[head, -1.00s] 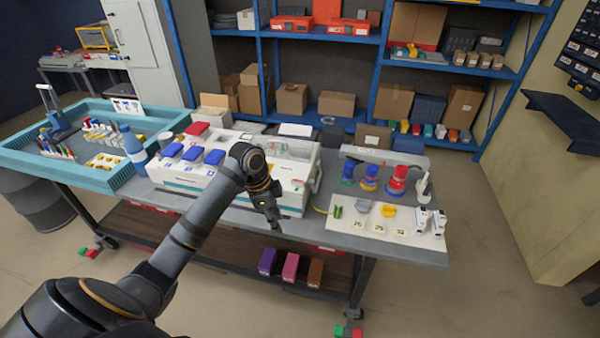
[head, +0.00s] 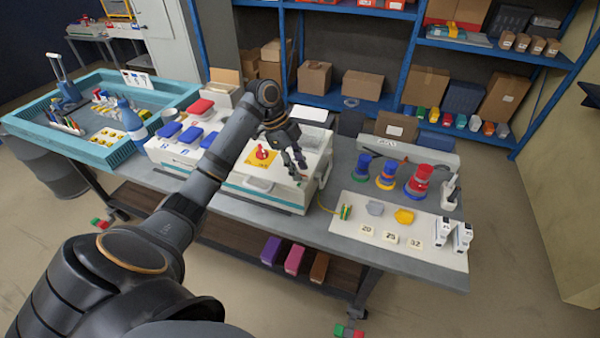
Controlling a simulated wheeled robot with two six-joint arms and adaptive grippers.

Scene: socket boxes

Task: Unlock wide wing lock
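A white box (head: 272,201) with a teal stripe stands on the workbench. On its top is a red knob (head: 262,153) on a yellow plate (head: 256,161), which looks like a wing-type lock; its exact angle is too small to tell. My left arm comes in from the lower left and passes in front of the box's left side. My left gripper (head: 293,163) is above the box's right part, to the right of the red knob and apart from it. Its two fingers are spread and hold nothing visible. My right gripper is out of view.
Another white box with blue sockets (head: 189,135) stands to the left, and a teal tray (head: 112,158) beyond it. The bench's (head: 323,236) front strip is clear.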

